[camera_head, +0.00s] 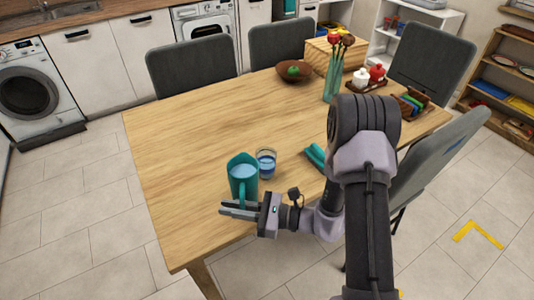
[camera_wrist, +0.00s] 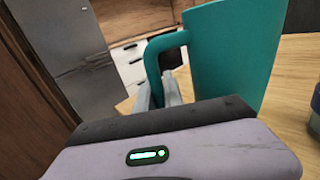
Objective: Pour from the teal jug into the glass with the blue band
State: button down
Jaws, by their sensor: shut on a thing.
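The teal jug (camera_head: 243,177) is near the front edge of the table, with pale blue liquid inside. My gripper (camera_head: 238,207) is shut on the jug's handle at the near side. The wrist view shows the handle (camera_wrist: 158,62) between my fingers (camera_wrist: 160,92) and the jug's wall (camera_wrist: 232,50) beyond it. The jug looks close to upright; whether its base touches the table I cannot tell. The glass with the blue band (camera_head: 266,163) stands upright on the table, just right of the jug. Its edge shows at the right in the wrist view (camera_wrist: 316,104).
A teal item (camera_head: 316,156) lies right of the glass, partly behind my arm. A vase with flowers (camera_head: 333,76), a brown bowl with a green fruit (camera_head: 296,72) and a tray with jars (camera_head: 366,87) stand farther back. The table's left half (camera_head: 185,135) is clear.

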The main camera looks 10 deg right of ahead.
aim_at(238, 181)
jog(key=shift+w+d+r+m+t+y+p, duration=0.15)
jog(key=shift+w+d+r+m+y+p, duration=0.2)
jog(key=shift+r+m, duration=0.4)
jog(key=shift+w+d+r+m+t+y+p, duration=0.1)
jog(key=shift+w+d+r+m+p, duration=0.1)
jog(key=shift+r+m+p, duration=0.5)
jog(key=shift+w+d+r+m+t+y+p, duration=0.2)
jog(key=shift+r+m, duration=0.25)
jog(key=shift+m, duration=0.5)
jog(key=shift+w+d+r+m, duration=0.15)
jog(key=shift+w+r+m, duration=0.1)
jog(key=shift+m, duration=0.05)
jog(key=shift+w+d+r+m+t+y+p, duration=0.15)
jog(key=shift+w+d+r+m+t+p, duration=0.1)
jog(key=shift+r+m+p, duration=0.25)
jog(key=shift+w+d+r+m+t+y+p, duration=0.1)
jog(key=shift+w+d+r+m+p, duration=0.2)
jog(key=shift+r+p, duration=0.35)
dwell(0.5)
jog(key=shift+w+d+r+m+y+p, duration=0.1)
jog(key=shift+w+r+m+y+p, duration=0.05)
jog(key=shift+r+m+p, duration=0.35)
jog(key=shift+w+d+r+m+y+p, duration=0.15)
jog(key=shift+r+m+p, duration=0.15)
jog(key=shift+r+m, duration=0.3)
dwell(0.9)
jog(key=shift+w+d+r+m+t, duration=0.1)
jog(key=shift+r+m+t, duration=0.2)
jog(key=shift+m+t, duration=0.15)
dwell(1.2)
